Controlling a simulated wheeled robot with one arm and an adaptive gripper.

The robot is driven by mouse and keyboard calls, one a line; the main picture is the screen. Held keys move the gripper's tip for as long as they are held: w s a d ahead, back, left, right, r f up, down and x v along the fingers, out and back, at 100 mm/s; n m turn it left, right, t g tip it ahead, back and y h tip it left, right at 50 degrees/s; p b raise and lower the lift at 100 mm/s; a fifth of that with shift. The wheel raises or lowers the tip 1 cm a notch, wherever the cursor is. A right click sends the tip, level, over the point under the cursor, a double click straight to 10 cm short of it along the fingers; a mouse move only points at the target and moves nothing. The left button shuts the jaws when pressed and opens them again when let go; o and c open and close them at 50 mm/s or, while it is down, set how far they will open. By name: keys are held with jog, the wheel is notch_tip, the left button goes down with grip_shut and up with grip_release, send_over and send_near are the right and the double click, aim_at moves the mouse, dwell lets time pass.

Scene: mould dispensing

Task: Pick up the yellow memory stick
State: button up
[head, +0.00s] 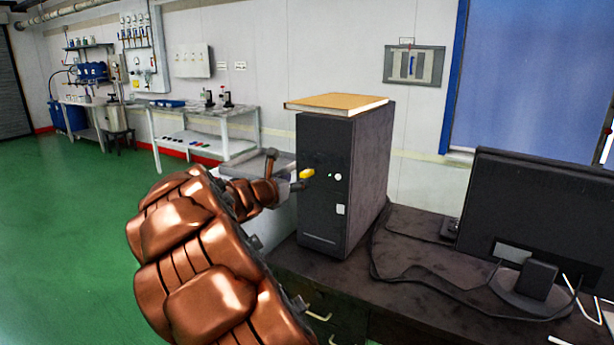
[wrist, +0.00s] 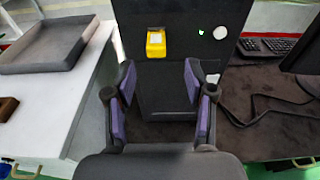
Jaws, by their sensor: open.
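The yellow memory stick (head: 307,174) sticks out of the front of a black computer tower (head: 325,215) in the head view. It also shows in the wrist view (wrist: 156,43), upper middle, against the dark front panel. My gripper (wrist: 158,80) is open in the wrist view, its two purple-padded fingers spread and empty. The stick appears beyond the fingertips, between them and slightly left of centre, not gripped. In the head view my gripper (head: 298,185) is close to the tower front beside the stick, and its fingers are small and partly hidden by my arm.
The tower stands on a dark desk (head: 400,290), with a yellow-brown book (head: 336,103) on top. A monitor (head: 540,230) and cables lie to its right. A grey tray (wrist: 50,45) sits on a white table (wrist: 50,105) at left in the wrist view. Green floor is open at left.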

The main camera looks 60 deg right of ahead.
aim_at(305, 172)
jog(key=shift+w+d+r+p, duration=0.1)
jog(key=shift+w+d+p, duration=0.1)
jog(key=shift+d, duration=1.35)
jog(key=shift+w+d+r+p, duration=0.1)
jog(key=shift+w+d+p, duration=0.1)
jog(key=shift+d, duration=1.3)
jog(key=c, duration=0.9)
jog(key=shift+o, duration=0.2)
jog(key=shift+r, duration=0.2)
jog(key=shift+a, duration=0.35)
jog(key=shift+c, duration=0.7)
jog(key=a, duration=1.1)
jog(key=a+b, duration=0.1)
jog(key=a, duration=0.5)
jog(key=shift+s, duration=0.4)
jog(key=shift+s+a+p, duration=0.15)
jog(key=shift+a+p, duration=1.1)
jog(key=shift+a, duration=2.35)
jog(key=shift+a, duration=0.1)
